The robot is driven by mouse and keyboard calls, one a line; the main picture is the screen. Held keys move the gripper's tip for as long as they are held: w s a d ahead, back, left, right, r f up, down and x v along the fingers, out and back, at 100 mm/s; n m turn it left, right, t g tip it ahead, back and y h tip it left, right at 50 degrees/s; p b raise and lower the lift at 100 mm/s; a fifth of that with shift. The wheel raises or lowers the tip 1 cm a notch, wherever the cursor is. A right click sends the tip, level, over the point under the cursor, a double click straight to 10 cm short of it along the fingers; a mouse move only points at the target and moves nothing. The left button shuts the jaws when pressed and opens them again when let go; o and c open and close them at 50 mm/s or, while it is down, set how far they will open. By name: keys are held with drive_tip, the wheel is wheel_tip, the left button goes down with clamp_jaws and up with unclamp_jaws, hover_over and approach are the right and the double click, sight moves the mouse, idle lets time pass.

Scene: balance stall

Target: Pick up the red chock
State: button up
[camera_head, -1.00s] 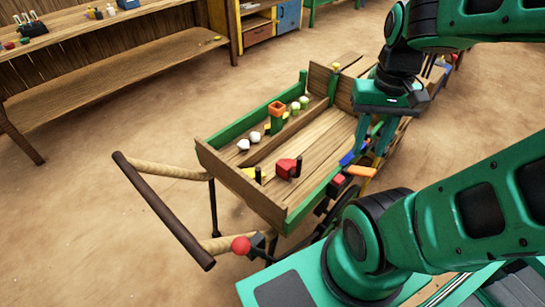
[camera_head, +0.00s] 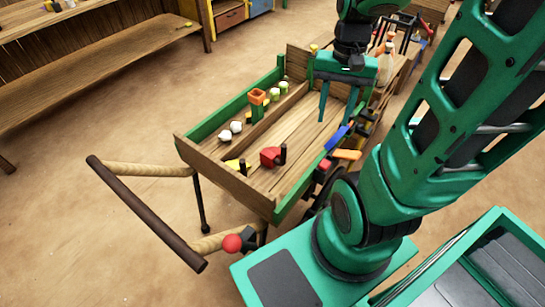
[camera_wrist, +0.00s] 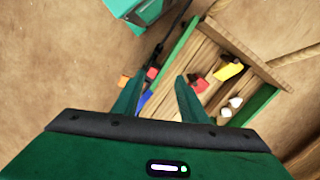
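The red chock (camera_head: 269,157) lies on the wooden cart bed, near its handle end, with a dark peg beside it. In the wrist view a red piece matching it (camera_wrist: 198,85) lies just right of the fingers. My gripper (camera_head: 338,108) is above the far part of the cart bed, behind and to the right of the chock. Its two fingers point down, apart and with nothing between them. They also show spread in the wrist view (camera_wrist: 158,84).
The cart has a green side rail (camera_head: 232,112), and a yellow wedge (camera_head: 234,166), white pieces (camera_head: 230,131) and an orange-topped green block (camera_head: 257,103) are in it. Blue, red and orange (camera_head: 346,154) pieces are along its right side. The bed's middle is clear.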

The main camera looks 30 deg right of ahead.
drive_tip(key=w+f+m+y, duration=0.1)
drive_tip(key=w+f+m, duration=0.2)
drive_tip(key=w+f, duration=0.5)
drive_tip(key=m+y, duration=0.3)
drive_tip(key=m, duration=0.1)
approach(270, 157)
drive_tip(key=s+d+r, duration=0.2)
drive_tip(key=s+r, duration=0.2)
drive_tip(key=r, duration=0.1)
drive_tip(key=x, duration=1.1)
drive_tip(key=shift+f, duration=0.2)
drive_tip(key=shift+d, duration=0.1)
clamp_jaws()
